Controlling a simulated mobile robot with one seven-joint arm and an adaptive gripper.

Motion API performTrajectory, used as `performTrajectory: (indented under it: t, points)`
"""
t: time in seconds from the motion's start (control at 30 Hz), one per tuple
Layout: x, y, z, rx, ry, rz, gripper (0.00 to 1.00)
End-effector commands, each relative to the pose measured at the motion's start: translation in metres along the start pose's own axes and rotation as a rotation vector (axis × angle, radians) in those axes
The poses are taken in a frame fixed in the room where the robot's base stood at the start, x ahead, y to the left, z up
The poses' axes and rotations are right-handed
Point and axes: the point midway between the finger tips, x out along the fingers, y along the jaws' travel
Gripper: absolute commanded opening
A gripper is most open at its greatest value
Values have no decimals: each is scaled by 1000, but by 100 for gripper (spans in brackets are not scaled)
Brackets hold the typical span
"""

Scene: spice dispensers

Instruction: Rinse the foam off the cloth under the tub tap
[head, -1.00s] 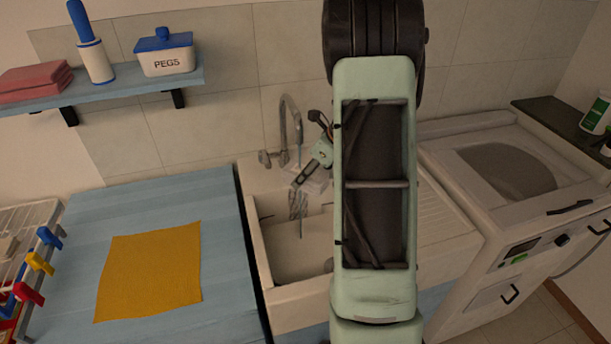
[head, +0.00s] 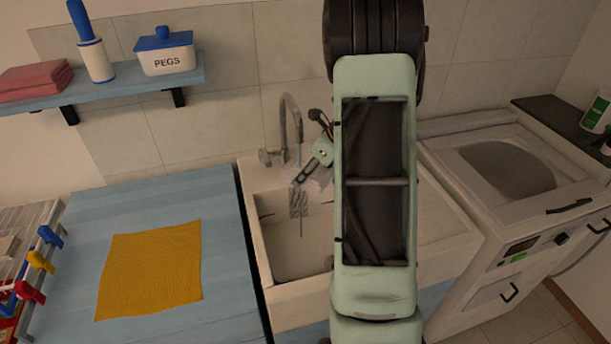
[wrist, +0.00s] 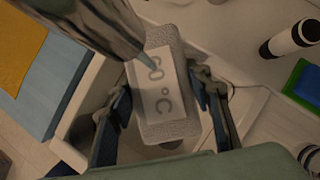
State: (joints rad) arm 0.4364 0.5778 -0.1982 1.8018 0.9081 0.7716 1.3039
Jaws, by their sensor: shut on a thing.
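A grey, textured cloth (wrist: 172,128) with a white label reading "60 °C" is between my gripper's fingers (wrist: 162,92) in the wrist view. My gripper is shut on it, one finger along each side. The tap (wrist: 92,22) reaches over the cloth's upper left, and a pale bluish streak at its mouth meets the label. In the head view, the tap (head: 291,122) arches over the tub (head: 285,250), with my gripper (head: 304,178) just below its spout. The cloth is small and blurred there, partly hidden by my arm. I cannot make out foam on it.
A yellow mat (head: 150,270) lies on the blue worktop (head: 215,215) left of the tub. A shelf (head: 130,88) with a pegs box (head: 165,60) hangs above. A washing machine (head: 520,240) stands right. A drying rack with coloured pegs is at far left.

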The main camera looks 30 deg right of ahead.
Motion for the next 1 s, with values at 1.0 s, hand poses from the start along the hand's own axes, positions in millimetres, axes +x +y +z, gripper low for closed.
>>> performTrajectory:
  t: [1.0]
  points:
    - [-7,0,-13,1,0,-1,19]
